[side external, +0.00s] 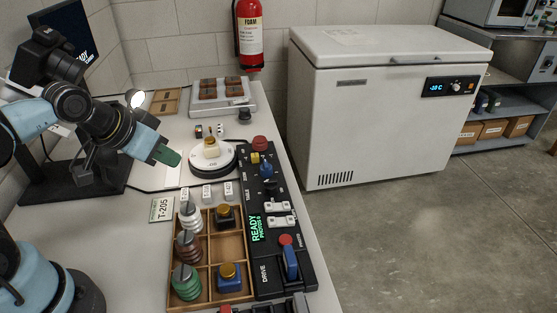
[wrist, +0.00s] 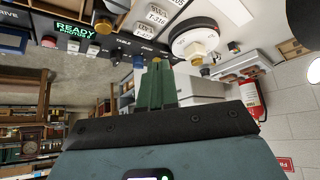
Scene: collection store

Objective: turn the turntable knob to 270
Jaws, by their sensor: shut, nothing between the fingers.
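The turntable (side external: 224,166) is a white disc on a black base, with a small cream and yellow object (side external: 211,146) standing on it. It also shows in the wrist view (wrist: 190,32). To its right, the black control panel (side external: 262,205) carries a blue knob (side external: 267,171) and a yellow one (side external: 255,158). My gripper (side external: 169,157) has green fingertips, shut and empty, above the table left of the turntable and apart from the knobs. The fingers fill the middle of the wrist view (wrist: 157,85).
A wooden tray (side external: 209,305) with several knobbed pieces lies in front. A red knob (side external: 260,143) tops the panel. A white freezer (side external: 390,120) stands right, beyond the table edge.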

